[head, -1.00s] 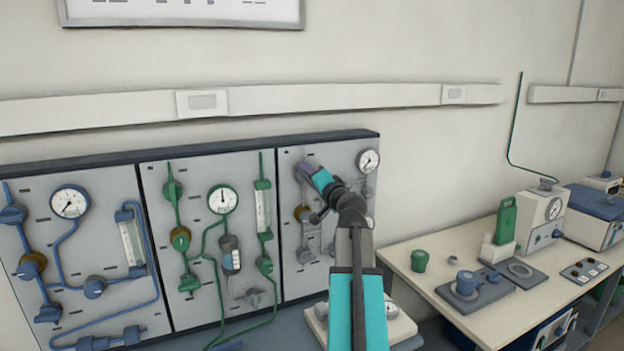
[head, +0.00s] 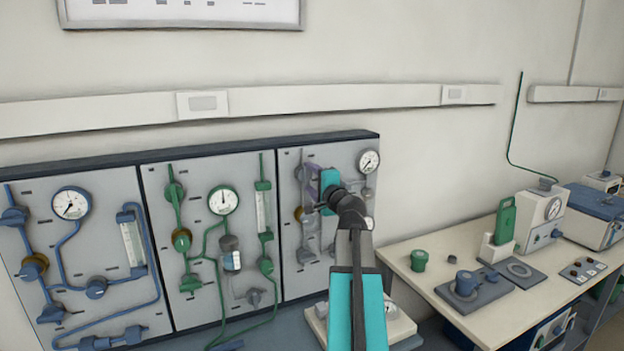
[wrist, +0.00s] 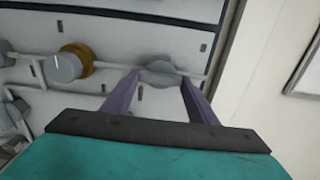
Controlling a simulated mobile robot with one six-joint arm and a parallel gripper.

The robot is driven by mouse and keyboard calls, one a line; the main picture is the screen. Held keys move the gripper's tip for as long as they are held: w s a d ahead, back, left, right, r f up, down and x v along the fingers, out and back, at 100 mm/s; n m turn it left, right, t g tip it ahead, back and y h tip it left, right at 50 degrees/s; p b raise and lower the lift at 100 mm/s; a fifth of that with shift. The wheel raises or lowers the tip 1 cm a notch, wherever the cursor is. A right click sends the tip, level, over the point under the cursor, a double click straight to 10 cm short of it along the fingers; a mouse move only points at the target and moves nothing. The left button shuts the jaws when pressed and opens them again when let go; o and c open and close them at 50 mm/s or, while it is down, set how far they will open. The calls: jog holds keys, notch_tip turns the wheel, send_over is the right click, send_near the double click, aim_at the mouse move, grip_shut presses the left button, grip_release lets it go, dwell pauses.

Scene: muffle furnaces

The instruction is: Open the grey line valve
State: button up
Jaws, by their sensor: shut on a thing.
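The grey line valve (wrist: 160,68) has a grey handle on a thin grey pipe. In the wrist view it sits between the tips of my two purple fingers, and my gripper (wrist: 159,80) is shut on it. In the head view my gripper (head: 313,180) is at the upper part of the right-hand panel (head: 345,235), its teal body upright. It hides most of the valve there.
A brass part with a grey knob (wrist: 67,66) sits on the same pipe, left of my fingers in the wrist view. A round gauge (head: 369,161) is right of my gripper. The green-line panel (head: 150,270) adjoins on the left.

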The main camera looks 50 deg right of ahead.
jog(key=o, duration=1)
jog(key=shift+o, duration=0.2)
jog(key=shift+s, duration=0.2)
jog(key=b+v, duration=0.5)
jog(key=v, duration=0.6)
jog(key=shift+s+f, duration=0.15)
jog(key=shift+f, duration=0.05)
jog(key=shift+s+a, duration=0.1)
jog(key=shift+b+v, duration=0.95)
jog(key=shift+b, duration=0.8)
